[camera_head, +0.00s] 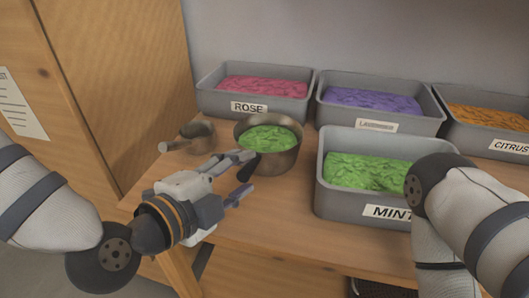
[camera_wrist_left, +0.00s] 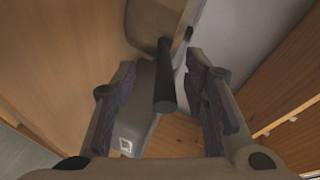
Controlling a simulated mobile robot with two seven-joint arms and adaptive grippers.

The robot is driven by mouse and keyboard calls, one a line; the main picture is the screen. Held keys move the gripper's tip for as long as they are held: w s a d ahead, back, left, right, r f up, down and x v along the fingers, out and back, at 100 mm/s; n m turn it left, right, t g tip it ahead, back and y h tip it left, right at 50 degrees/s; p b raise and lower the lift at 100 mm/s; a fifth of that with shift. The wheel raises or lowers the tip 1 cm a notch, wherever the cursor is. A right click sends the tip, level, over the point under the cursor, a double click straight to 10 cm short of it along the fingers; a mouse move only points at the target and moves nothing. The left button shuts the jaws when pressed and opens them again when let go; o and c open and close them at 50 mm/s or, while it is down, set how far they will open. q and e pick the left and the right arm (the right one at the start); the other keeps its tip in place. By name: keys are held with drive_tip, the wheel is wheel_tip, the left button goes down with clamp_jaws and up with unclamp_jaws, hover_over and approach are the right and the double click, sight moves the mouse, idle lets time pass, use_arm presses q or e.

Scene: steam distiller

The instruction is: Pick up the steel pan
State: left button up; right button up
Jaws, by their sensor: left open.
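The steel pan (camera_head: 268,150) stands on the wooden table and holds green leaves. Its black handle (camera_head: 248,167) points toward the front left. My left gripper (camera_head: 243,174) is open, with its fingers on either side of the handle. In the left wrist view, the black handle (camera_wrist_left: 165,91) lies between the two spread fingers of my left gripper (camera_wrist_left: 161,64), with visible gaps to both. Part of the pan's body shows beyond it at the top. My right arm is at the right of the head view, but its gripper is out of view.
A small metal pot (camera_head: 198,134) stands left of the pan. The mint bin (camera_head: 342,203) is close on the right. The rose bin (camera_head: 212,100), a purple-filled bin (camera_head: 395,127) and the citrus bin (camera_head: 477,140) stand behind. The table front (camera_head: 275,218) is clear.

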sight(262, 158)
use_arm(q)
drive_tip(key=x, duration=0.4)
drive_tip(key=shift+w+d+r, duration=0.15)
drive_tip(key=shift+w+d, duration=0.05)
drive_tip(key=shift+d, duration=0.1)
drive_tip(key=shift+r, duration=0.1)
clamp_jaws()
